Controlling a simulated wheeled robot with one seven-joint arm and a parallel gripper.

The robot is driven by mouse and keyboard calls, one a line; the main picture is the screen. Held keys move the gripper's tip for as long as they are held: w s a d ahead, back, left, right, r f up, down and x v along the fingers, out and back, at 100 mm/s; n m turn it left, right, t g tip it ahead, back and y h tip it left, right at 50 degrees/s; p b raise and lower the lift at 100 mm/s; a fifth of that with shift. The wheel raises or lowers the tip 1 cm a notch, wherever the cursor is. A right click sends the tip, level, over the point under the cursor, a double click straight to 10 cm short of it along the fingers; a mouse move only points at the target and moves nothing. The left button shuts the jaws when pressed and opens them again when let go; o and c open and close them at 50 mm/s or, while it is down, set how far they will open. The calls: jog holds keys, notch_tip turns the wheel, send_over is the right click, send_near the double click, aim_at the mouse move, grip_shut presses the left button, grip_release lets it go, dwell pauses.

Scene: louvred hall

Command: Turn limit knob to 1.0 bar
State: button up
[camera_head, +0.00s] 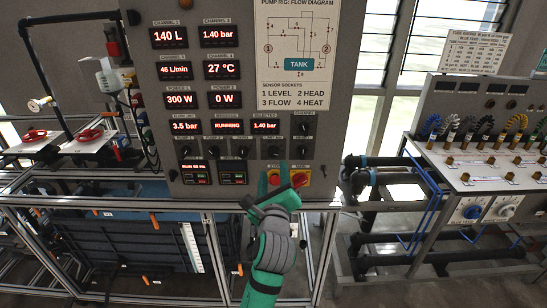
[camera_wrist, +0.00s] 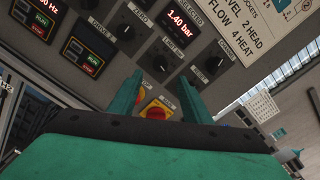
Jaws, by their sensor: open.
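The limit knob (camera_wrist: 160,62) is a dark round knob on the grey panel, under a label that seems to read "LIMIT BAR". My gripper (camera_wrist: 160,85) is open and empty. In the wrist view its two green fingertips stand either side of the line to the knob, apart from it as far as I can tell. In the head view my gripper (camera_head: 274,180) is below the knob row.
A red stop button on yellow (camera_wrist: 156,112) shows between my fingers. The selected display (camera_head: 265,126) reads 1.40 bar.

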aim_at(274, 154)
jog(key=w, duration=0.9)
jog(key=c, duration=1)
